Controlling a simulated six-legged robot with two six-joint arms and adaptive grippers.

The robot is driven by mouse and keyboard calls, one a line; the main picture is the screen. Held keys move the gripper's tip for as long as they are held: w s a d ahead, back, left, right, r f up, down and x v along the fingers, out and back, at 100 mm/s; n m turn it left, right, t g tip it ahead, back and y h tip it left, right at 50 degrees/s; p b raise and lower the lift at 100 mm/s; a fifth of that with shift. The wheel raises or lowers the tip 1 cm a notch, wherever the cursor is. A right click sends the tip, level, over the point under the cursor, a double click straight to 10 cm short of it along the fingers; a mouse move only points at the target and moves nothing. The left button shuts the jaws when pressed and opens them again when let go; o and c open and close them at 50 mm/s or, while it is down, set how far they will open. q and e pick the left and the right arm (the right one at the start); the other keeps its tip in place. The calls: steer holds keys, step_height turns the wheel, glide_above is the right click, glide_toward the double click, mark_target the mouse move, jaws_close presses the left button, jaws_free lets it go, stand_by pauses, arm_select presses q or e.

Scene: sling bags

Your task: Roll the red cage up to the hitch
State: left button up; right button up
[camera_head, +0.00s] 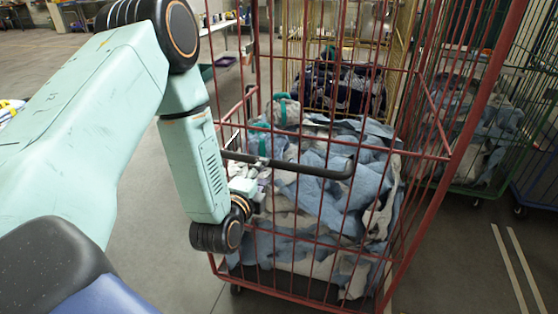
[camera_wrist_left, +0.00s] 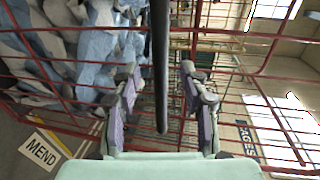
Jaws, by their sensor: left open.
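The red cage (camera_head: 325,205) stands in the middle of the head view, filled with blue and grey cloth. A black handle bar (camera_head: 320,171) runs across its near side and also shows in the left wrist view (camera_wrist_left: 160,45). My left gripper (camera_head: 264,172) is at the handle's left part, partly hidden by my wrist. In the left wrist view my left gripper (camera_wrist_left: 158,72) is open, with one finger on each side of the bar. Gaps show between the bar and both fingers. My right gripper is not in view. I cannot make out a hitch.
A yellow cage (camera_head: 292,45) stands behind the red cage, and a green cage (camera_head: 480,188) with cloth stands to its right. A floor sign reading MEND (camera_wrist_left: 40,150) shows in the left wrist view. Grey floor (camera_head: 150,240) is clear at left; pale lines mark the right floor.

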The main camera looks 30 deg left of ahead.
mark_target(269, 166)
arm_select(q)
steer(key=x, duration=0.7)
steer(key=shift+w+a+f, duration=0.1)
steer(key=shift+w, duration=0.1)
steer(key=shift+s, duration=0.1)
steer(key=shift+c, duration=0.7)
steer(key=c, duration=0.4)
jaws_close()
